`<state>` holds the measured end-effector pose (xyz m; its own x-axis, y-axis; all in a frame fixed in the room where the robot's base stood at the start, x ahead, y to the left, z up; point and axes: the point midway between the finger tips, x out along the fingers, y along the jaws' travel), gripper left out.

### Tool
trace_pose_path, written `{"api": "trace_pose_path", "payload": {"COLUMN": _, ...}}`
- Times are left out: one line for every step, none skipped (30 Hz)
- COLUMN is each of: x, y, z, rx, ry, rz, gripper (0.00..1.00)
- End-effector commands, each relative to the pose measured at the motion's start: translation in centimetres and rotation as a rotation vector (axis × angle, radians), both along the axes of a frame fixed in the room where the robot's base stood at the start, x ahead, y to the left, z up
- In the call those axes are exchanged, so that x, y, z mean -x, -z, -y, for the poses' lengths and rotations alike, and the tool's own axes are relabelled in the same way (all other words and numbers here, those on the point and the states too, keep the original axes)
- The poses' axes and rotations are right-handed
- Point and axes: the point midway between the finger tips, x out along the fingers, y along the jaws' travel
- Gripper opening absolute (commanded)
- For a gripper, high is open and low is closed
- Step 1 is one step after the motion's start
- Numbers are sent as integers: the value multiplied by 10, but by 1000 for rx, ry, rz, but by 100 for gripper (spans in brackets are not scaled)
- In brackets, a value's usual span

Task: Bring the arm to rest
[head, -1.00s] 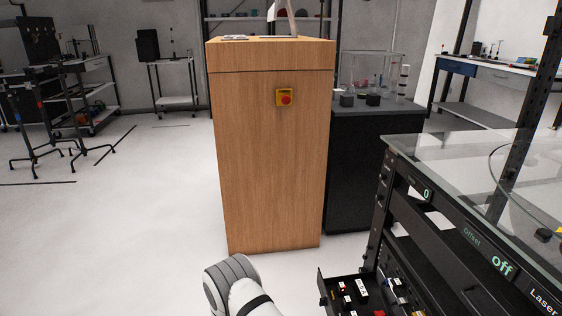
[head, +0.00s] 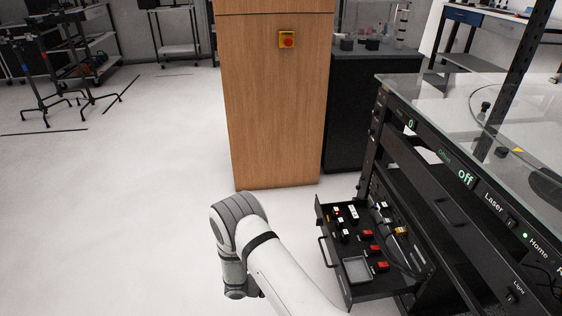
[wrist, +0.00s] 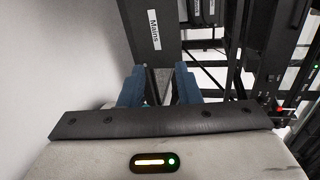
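My white arm reaches up from the bottom of the head view, with its grey-capped joint over the pale floor, left of an open drawer. My gripper is out of sight in the head view. In the wrist view my gripper (wrist: 160,72) shows two blue fingers standing apart with a gap between them. Nothing is seen held in the gap. Beyond the fingers is a dark panel labelled "Mains" (wrist: 150,45); I cannot tell whether the fingers touch it.
The open drawer (head: 352,292) holds red switches and small parts. It juts from the black turntable rack (head: 440,205) with a glass top at right. A wooden cabinet (head: 277,120) with a red button (head: 288,40) stands ahead. The floor (head: 120,190) at left is clear.

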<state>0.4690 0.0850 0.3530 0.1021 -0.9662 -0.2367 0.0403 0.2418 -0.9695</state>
Motion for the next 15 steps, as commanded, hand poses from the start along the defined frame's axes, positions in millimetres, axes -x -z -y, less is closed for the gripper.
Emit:
{"api": "trace_pose_path", "payload": {"x": -1, "y": -14, "z": 2, "rx": -14, "ry": 23, "rz": 23, "gripper": 30}}
{"api": "trace_pose_path", "payload": {"x": -2, "y": -19, "z": 2, "rx": -23, "ry": 35, "rz": 38, "gripper": 30}}
{"api": "trace_pose_path", "payload": {"x": -3, "y": -27, "z": 3, "rx": -35, "ry": 52, "rz": 58, "gripper": 30}}
{"api": "trace_pose_path", "payload": {"x": -3, "y": -33, "z": 4, "rx": -45, "ry": 67, "rz": 75, "gripper": 30}}
{"api": "trace_pose_path", "payload": {"x": -3, "y": -39, "z": 4, "rx": -54, "ry": 82, "rz": 90, "gripper": 30}}
{"api": "trace_pose_path", "payload": {"x": -4, "y": -49, "z": 5, "rx": -67, "ry": 103, "rz": 115, "gripper": 30}}
{"api": "trace_pose_path", "payload": {"x": -5, "y": -56, "z": 7, "rx": -77, "ry": 121, "rz": 132, "gripper": 30}}
{"api": "trace_pose_path", "payload": {"x": -5, "y": -64, "z": 7, "rx": -87, "ry": 139, "rz": 152, "gripper": 30}}
{"api": "trace_pose_path", "payload": {"x": -6, "y": -75, "z": 8, "rx": -102, "ry": 162, "rz": 180, "gripper": 30}}
{"api": "trace_pose_path", "payload": {"x": -6, "y": -82, "z": 10, "rx": -113, "ry": 182, "rz": 201, "gripper": 30}}
{"api": "trace_pose_path", "payload": {"x": -6, "y": -92, "z": 11, "rx": -126, "ry": 205, "rz": 225, "gripper": 30}}
{"api": "trace_pose_path", "payload": {"x": -7, "y": -105, "z": 13, "rx": -144, "ry": 235, "rz": 260, "gripper": 30}}
{"api": "trace_pose_path", "payload": {"x": -7, "y": -116, "z": 14, "rx": -156, "ry": 261, "rz": 287, "gripper": 30}}
{"api": "trace_pose_path", "payload": {"x": -7, "y": -128, "z": 16, "rx": -171, "ry": 290, "rz": 318, "gripper": 30}}
{"api": "trace_pose_path", "payload": {"x": -7, "y": -145, "z": 18, "rx": -194, "ry": 333, "rz": 365, "gripper": 30}}
